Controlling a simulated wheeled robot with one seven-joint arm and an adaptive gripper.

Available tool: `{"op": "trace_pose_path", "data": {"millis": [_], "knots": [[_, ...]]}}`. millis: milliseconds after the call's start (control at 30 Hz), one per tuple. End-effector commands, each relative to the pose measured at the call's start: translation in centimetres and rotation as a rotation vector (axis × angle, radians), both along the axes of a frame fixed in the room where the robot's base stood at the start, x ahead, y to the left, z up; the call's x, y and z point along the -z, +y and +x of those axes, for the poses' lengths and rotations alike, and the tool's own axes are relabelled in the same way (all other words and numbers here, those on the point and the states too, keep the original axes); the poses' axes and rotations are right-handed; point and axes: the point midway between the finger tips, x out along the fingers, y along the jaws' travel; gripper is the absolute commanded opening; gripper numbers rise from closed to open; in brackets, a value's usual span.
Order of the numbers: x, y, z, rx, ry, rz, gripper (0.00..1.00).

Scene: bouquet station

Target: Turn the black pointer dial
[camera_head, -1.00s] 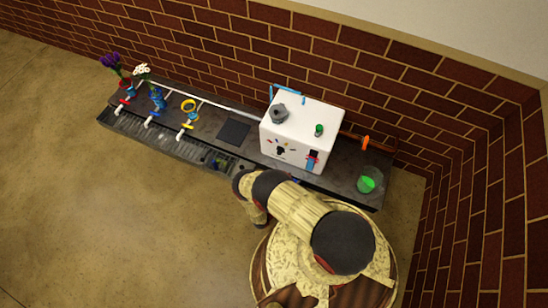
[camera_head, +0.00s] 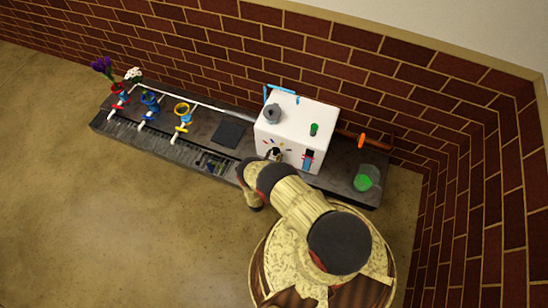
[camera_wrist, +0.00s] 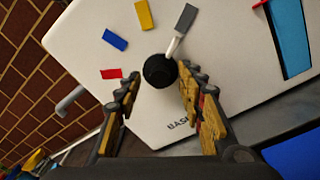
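The black pointer dial (camera_wrist: 160,71) is on the front face of a white box (camera_wrist: 225,100). Its pale pointer (camera_wrist: 174,46) aims up and right at a grey mark (camera_wrist: 186,18). Yellow (camera_wrist: 145,14), blue (camera_wrist: 115,39) and red (camera_wrist: 111,73) marks curve around to its left. My gripper (camera_wrist: 157,75) is open, with a fingertip on each side of the dial. A gap shows on the left; the right fingertip is very close, and I cannot tell whether it touches. In the head view the white box (camera_head: 306,120) stands on the bench.
The box front also has a blue and red slider (camera_wrist: 291,38) right of the dial. A brick wall rises behind.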

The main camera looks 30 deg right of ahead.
Motion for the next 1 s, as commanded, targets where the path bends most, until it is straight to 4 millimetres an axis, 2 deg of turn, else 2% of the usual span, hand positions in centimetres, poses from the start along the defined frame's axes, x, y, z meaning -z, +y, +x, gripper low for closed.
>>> {"op": "trace_pose_path", "data": {"millis": [367,1000], "knots": [[-0.02,-0.42,0.31,0.0,0.001,-0.001,0.38],[0.0,-0.42,0.27,0.001,0.001,0.0,0.02]]}}
